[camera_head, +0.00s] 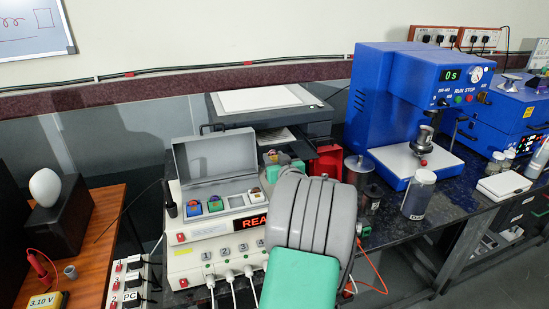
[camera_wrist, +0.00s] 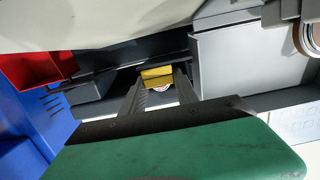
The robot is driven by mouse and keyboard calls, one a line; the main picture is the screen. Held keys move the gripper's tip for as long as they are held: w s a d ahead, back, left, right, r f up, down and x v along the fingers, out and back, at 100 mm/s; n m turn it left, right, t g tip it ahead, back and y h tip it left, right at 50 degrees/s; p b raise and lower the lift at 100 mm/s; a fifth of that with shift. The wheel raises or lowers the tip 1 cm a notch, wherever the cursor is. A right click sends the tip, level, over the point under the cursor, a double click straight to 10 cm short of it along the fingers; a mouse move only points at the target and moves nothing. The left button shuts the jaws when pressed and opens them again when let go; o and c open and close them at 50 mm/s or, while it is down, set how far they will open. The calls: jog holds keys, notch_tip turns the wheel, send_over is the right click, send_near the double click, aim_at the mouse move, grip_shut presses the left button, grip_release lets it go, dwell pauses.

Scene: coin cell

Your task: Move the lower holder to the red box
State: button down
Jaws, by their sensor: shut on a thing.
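My gripper (camera_wrist: 159,88) is shut on a small yellow holder (camera_wrist: 157,73), which sits between the fingertips in the wrist view. A round pale piece shows just below its yellow edge. I cannot tell from its look whether this is the lower holder. In the head view my grey and green arm hides most of the gripper. The red box (camera_head: 325,163) stands right of and behind my wrist, partly hidden by it. The red box also shows at the upper left of the wrist view (camera_wrist: 30,68), apart from the gripper.
The tester (camera_head: 210,227) has its grey lid (camera_head: 215,158) raised, with coloured holders (camera_head: 215,205) in its slots. A metal cylinder (camera_head: 359,170) and a clear jar (camera_head: 418,195) stand right of the red box. The blue press (camera_head: 385,105) stands behind them.

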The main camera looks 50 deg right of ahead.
jog(key=shift+f+b, duration=0.1)
jog(key=shift+b, duration=0.2)
jog(key=c, duration=0.9)
grip_release()
